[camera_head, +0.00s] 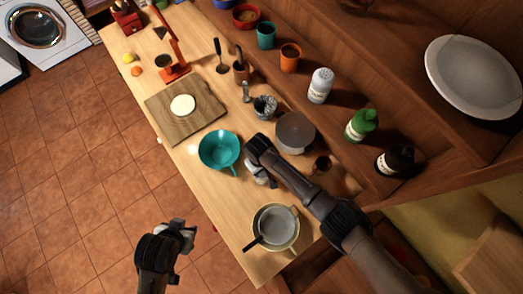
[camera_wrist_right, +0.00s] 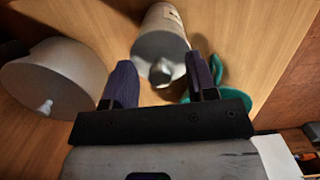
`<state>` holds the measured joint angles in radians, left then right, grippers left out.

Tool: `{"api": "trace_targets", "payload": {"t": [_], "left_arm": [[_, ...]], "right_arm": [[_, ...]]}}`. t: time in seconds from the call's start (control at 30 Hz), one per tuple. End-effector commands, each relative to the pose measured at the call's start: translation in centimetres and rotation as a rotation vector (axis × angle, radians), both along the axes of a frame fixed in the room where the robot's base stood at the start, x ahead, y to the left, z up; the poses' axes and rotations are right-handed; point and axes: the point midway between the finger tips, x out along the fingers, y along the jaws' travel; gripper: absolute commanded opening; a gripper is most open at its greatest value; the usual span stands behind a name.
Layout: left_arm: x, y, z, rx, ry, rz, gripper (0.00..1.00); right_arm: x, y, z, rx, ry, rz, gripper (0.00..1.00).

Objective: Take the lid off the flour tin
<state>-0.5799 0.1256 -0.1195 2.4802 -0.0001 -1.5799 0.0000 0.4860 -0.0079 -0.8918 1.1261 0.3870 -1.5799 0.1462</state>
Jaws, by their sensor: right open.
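A pale tin with a grey lid and a small knob (camera_wrist_right: 160,45) is in the right wrist view, and a piece of label shows on its side. I take it for the flour tin; the lid is on it. My right gripper (camera_wrist_right: 162,82) is open, its two dark fingers apart with the knob between them in the picture. I cannot tell whether they touch it.
A wider grey lidded container (camera_head: 295,132) stands close to my right gripper, with a teal bowl (camera_head: 220,150) on the other side. A pan (camera_head: 276,226) sits at the counter's near end.

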Motion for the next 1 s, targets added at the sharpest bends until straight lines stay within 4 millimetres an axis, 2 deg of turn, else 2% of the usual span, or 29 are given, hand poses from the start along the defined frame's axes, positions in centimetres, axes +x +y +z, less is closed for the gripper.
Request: {"api": "trace_targets", "payload": {"t": [0.27,0.8,1.0], "left_arm": [[0.02,-0.32,0.02,-0.011,0.000,0.007,0.43],[0.01,-0.14,0.02,-0.004,0.000,0.003,0.43],[0.00,0.03,0.01,0.002,0.000,-0.002,0.43]], "right_arm": [[-0.02,0.01,-0.20,0.001,-0.001,0.000,0.52],[-0.02,-0.01,-0.18,0.001,-0.001,0.000,0.00],[0.00,-0.01,-0.17,0.001,-0.001,0.000,0.00]]}}
